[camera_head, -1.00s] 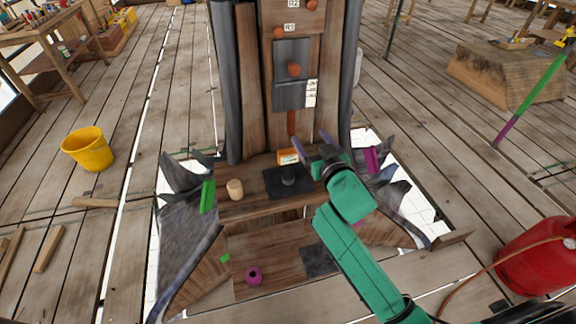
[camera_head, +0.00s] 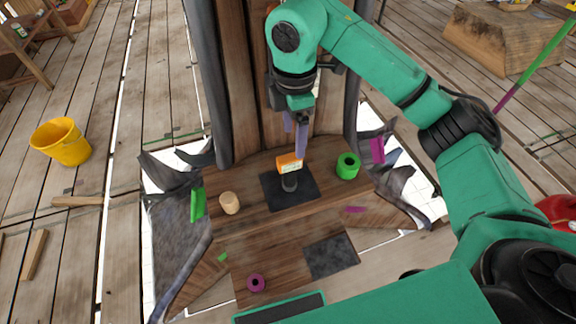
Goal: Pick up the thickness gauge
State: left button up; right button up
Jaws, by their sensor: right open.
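The thickness gauge, taken to be the small orange device with a pale display (camera_head: 289,164), sits atop a short black post on a dark square pad (camera_head: 309,192), on the wooden ledge in front of the spire. My right gripper (camera_head: 296,138) points down just above the gauge, its purple fingers apart and empty. One fingertip overlaps the gauge's upper right edge in the picture; I cannot tell whether they touch. My left gripper is not in view.
A wooden cylinder (camera_head: 229,203) stands left of the pad and a green ring (camera_head: 348,166) stands right of it. A magenta ring (camera_head: 256,283) lies on the lower board, near a dark square (camera_head: 331,256). Jagged dark sheets flank the ledge. A yellow bucket (camera_head: 61,142) stands far left.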

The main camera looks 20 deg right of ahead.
aim_at(289, 169)
jog(key=f+p, duration=0.1)
jog(key=f, duration=0.2)
jog(key=f+p, duration=0.1)
jog(key=f, duration=0.3)
jog(key=a+f+p, duration=0.1)
jog(key=f, duration=0.3)
jog(key=shift+s+f, duration=0.1)
jog(key=shift+s, duration=0.1)
jog(key=shift+w+f, duration=0.1)
jog(key=shift+f, duration=0.3)
grip_shut()
